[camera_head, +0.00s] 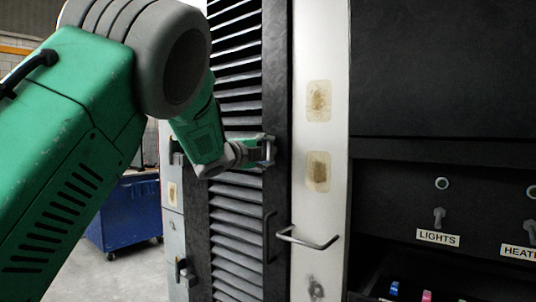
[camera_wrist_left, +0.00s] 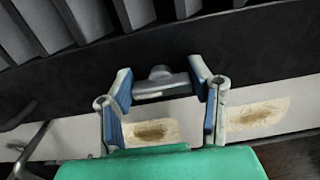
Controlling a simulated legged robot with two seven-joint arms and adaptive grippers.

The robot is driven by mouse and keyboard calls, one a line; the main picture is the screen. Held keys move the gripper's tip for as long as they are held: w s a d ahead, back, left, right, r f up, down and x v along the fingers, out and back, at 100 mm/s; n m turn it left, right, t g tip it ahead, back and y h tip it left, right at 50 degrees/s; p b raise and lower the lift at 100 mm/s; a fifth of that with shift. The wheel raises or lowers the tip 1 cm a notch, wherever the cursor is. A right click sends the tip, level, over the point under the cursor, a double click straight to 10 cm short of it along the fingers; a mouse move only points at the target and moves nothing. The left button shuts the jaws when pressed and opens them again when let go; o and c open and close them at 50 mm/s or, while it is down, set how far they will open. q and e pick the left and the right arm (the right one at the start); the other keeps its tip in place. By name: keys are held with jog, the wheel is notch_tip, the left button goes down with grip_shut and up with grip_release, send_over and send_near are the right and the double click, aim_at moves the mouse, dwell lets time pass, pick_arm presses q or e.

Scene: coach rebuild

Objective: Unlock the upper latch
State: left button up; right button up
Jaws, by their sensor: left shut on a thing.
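The upper latch (camera_head: 269,149) is a small grey handle on the dark frame at the right edge of the louvred door. In the left wrist view it shows as a short grey bar (camera_wrist_left: 160,90) with a round hub behind it. My left gripper (camera_head: 262,151) reaches it from the left. The wrist view shows the two blue-padded fingers (camera_wrist_left: 163,86) on either end of the bar, shut on it. The fingers partly hide the latch in the head view. My right gripper is in neither view.
A black pull handle (camera_head: 268,237) and a silver bar handle (camera_head: 308,240) lie below the latch. A white pillar (camera_head: 318,130) with rusty patches stands right of the door. A dark switch panel (camera_head: 450,200) is at the right. A blue bin (camera_head: 130,212) stands behind at the left.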

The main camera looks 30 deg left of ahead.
pick_arm(q)
jog(key=shift+f, duration=0.35)
jog(key=o, duration=0.9)
jog(key=shift+o, duration=1.3)
jog(key=shift+w+r, duration=0.1)
jog(key=shift+s+r, duration=0.1)
jog(key=shift+s, duration=0.3)
jog(key=s, duration=1.1)
jog(key=shift+a+f, duration=0.2)
jog(key=shift+a, duration=0.25)
